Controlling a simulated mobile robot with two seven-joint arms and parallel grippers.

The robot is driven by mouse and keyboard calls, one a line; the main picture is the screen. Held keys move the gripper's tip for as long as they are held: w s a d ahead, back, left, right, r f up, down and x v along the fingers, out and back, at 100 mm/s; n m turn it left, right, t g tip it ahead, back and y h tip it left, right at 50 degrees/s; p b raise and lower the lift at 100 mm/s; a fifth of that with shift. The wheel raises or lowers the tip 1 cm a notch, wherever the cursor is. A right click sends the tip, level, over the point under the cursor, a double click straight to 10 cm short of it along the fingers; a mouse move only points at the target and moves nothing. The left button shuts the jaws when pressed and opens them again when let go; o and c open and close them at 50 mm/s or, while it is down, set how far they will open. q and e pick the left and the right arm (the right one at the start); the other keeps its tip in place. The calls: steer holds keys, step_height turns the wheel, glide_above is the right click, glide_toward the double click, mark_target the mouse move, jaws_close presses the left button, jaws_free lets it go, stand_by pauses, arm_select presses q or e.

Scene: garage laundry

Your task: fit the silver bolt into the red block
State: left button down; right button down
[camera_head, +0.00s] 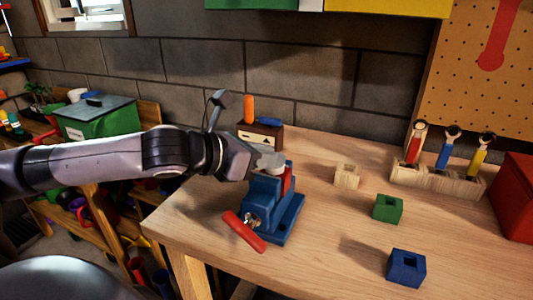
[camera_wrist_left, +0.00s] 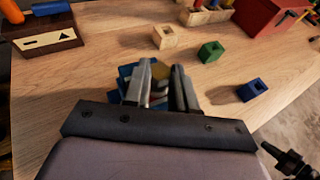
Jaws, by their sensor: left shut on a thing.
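The red block (camera_head: 287,178) sits in the jaws of a blue vise (camera_head: 285,217) near the front edge of the workbench. My left gripper (camera_head: 271,161) is right over the vise, its fingers pointing down at the block's top. In the left wrist view its fingers (camera_wrist_left: 163,86) are closed around a small greyish piece, which I take for the silver bolt (camera_wrist_left: 159,84). The fingers hide most of it, so I cannot tell whether its end is in the block.
The vise's red handle (camera_head: 244,232) sticks out in front. To the right stand a wooden block (camera_head: 347,176), a green block (camera_head: 388,209) and a blue block (camera_head: 406,267). A wooden rack (camera_head: 435,182) and red box (camera_head: 515,195) stand farther right.

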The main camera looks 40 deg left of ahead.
arm_select(q)
steer(key=c, duration=0.8)
jaws_free()
steer(key=shift+s+a, duration=0.1)
steer(key=shift+a, duration=0.05)
